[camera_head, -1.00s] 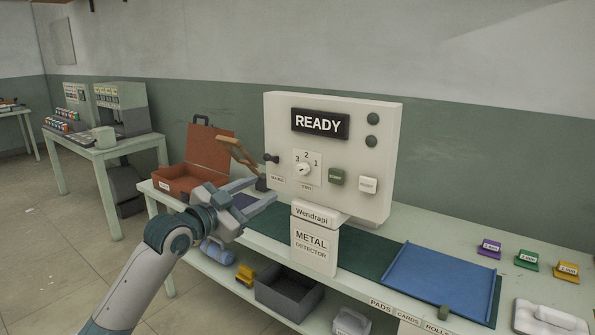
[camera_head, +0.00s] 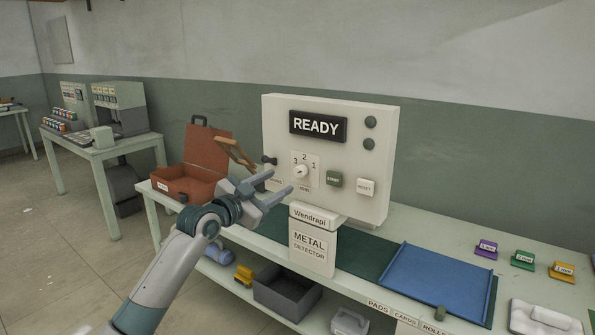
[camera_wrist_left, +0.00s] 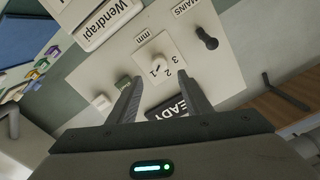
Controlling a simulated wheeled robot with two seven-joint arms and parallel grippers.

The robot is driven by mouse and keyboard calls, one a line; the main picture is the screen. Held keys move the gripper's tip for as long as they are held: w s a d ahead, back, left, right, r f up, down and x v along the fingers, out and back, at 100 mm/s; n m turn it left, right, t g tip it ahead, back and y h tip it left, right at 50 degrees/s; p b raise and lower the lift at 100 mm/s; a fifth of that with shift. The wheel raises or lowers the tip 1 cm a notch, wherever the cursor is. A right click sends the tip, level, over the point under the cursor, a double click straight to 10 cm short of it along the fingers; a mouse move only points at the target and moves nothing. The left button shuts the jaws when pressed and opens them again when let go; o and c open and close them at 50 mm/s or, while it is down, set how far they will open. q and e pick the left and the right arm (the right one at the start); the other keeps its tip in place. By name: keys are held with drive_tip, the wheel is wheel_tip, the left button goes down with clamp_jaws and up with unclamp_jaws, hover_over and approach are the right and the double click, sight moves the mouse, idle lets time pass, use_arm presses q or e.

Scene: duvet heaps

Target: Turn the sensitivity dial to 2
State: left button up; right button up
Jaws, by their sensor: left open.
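The sensitivity dial (camera_head: 300,171) is a round white knob on the front of the white metal detector (camera_head: 372,140). The figures 3, 2 and 1 stand around its upper side. The dial's exact setting is too small to read surely. The display above reads READY. My left gripper (camera_head: 284,182) is open and empty, in front of the panel just left of and below the dial. In the left wrist view the dial (camera_wrist_left: 158,63) shows beyond and between the two open fingers (camera_wrist_left: 158,100), apart from them. My right gripper is out of view.
A green START button (camera_head: 334,179) and a white RESET button (camera_head: 366,187) sit right of the dial. A dark mains knob (camera_wrist_left: 207,40) is on its other side. An open brown case (camera_head: 185,185) stands left, and a blue tray (camera_head: 440,282) lies right.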

sight(298, 172)
use_arm(q)
drive_tip(key=p+x, duration=0.1)
drive_tip(key=x, duration=0.7)
drive_tip(key=shift+w+d, duration=0.1)
drive_tip(key=shift+d, duration=0.05)
drive_tip(key=shift+x, duration=0.95)
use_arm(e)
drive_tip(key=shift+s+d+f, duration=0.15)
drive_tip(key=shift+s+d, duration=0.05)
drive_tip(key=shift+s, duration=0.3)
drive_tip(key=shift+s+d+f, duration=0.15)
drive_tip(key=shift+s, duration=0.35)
use_arm(q)
drive_tip(key=shift+c, duration=0.7)
drive_tip(key=c, duration=0.9)
